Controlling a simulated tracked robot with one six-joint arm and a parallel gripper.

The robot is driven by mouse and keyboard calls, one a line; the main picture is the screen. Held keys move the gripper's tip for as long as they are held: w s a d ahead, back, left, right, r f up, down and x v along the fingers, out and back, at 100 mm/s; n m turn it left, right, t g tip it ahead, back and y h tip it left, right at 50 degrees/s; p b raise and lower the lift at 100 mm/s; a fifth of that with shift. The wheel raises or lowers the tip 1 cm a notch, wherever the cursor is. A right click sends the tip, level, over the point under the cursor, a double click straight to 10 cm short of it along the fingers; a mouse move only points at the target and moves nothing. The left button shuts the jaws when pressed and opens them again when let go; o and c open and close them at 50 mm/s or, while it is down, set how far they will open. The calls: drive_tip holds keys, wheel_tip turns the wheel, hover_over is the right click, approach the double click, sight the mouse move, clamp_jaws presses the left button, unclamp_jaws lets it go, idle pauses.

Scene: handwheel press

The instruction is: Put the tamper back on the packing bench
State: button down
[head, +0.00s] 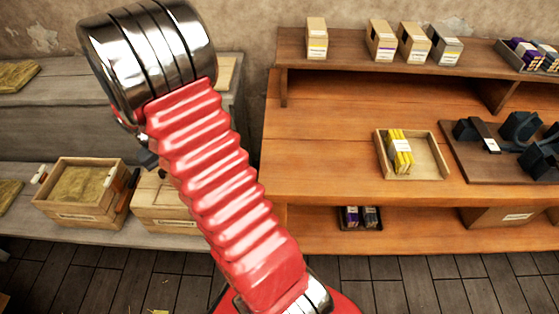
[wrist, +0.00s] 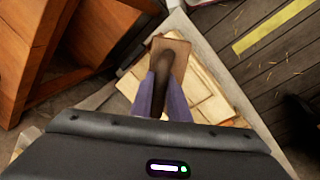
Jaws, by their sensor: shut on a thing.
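In the wrist view my gripper (wrist: 164,88) is shut on the dark handle of the tamper (wrist: 180,52), which has a flat brown wooden block at its end. The tamper shows over a pale wooden box (wrist: 211,105) on a grey surface; I cannot tell whether it touches the box. In the head view my arm hides the gripper and the tamper. An orange-brown wooden bench (head: 320,180) stands at the right and a grey bench (head: 60,140) at the left. I cannot tell from the pictures which is the packing bench.
A straw-filled wooden crate (head: 85,192) and a closed pale box (head: 165,218) stand on the grey bench's lower level. The brown bench holds a tray (head: 437,172) with yellow packets, a dark board (head: 470,172) with tools, and cartons on its shelf. Its left top is clear.

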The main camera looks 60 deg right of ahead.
drive_tip(key=s+d+r+m, duration=0.4)
drive_tip(key=s+d+r, duration=0.2)
drive_tip(key=s+d, duration=0.4)
drive_tip(key=s+d+r+m+g+y, duration=0.1)
drive_tip(key=s+d+r+m, duration=0.2)
drive_tip(key=s+d+r, duration=0.4)
drive_tip(key=s+d, duration=0.4)
drive_tip(key=s, duration=0.5)
drive_tip(key=shift+r+m, duration=0.15)
drive_tip(key=shift+m, duration=0.25)
drive_tip(key=w+x, duration=0.1)
drive_tip(key=x, duration=0.5)
drive_tip(key=shift+a+f, duration=0.2)
drive_tip(key=shift+a, duration=0.1)
drive_tip(key=shift+w+x, duration=0.15)
drive_tip(key=shift+x, duration=0.75)
drive_tip(key=shift+w+x, duration=0.15)
drive_tip(key=shift+x, duration=0.75)
drive_tip(key=shift+a+f, duration=0.2)
